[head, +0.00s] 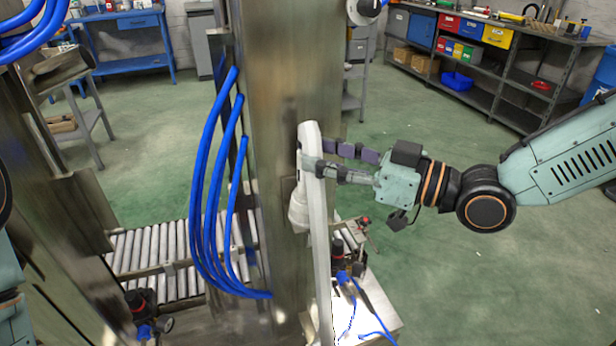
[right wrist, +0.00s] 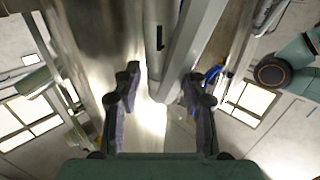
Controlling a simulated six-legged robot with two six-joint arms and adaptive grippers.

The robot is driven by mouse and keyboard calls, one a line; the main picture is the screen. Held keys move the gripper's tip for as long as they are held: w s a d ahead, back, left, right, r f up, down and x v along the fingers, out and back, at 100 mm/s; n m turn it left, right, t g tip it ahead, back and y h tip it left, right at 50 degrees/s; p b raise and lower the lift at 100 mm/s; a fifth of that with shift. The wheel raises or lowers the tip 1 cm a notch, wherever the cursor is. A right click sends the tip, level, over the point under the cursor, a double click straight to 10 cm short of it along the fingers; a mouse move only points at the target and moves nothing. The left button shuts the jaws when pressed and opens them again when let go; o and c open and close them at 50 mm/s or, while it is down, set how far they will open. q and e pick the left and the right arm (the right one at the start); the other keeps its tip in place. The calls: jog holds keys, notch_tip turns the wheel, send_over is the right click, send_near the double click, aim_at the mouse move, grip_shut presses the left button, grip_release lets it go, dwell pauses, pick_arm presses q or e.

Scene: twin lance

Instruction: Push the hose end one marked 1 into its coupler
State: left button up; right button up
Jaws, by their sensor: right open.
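My right gripper (head: 322,157) is open beside a tall pale grey lance-like bar (head: 318,220) in front of a steel column (head: 285,60). In the right wrist view its fingers (right wrist: 160,88) are spread, with a grey cylinder (right wrist: 153,50) and the pale bar (right wrist: 192,50) in the gap beyond them. I cannot tell whether they touch. Thin blue hoses (head: 372,325) with a blue fitting (head: 343,277) lie low near the column's foot. No mark 1 is readable, and I cannot make out which fitting is its coupler. My left gripper is not in view.
Thick blue hoses (head: 195,190) loop down the column's left side. A roller conveyor (head: 160,252) runs behind it. A second steel post (head: 50,200) stands at left. Shelving with bins (head: 490,60) is at the back right. The green floor at right is clear.

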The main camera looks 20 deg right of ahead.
aim_at(317, 154)
jog(key=shift+w+a+f+b, duration=0.15)
jog(key=shift+w+a+b, duration=0.35)
jog(key=shift+a+b, duration=0.05)
jog(key=shift+b+x, duration=0.45)
jog(key=shift+x, duration=0.6)
jog(key=shift+c, duration=0.5)
grip_shut()
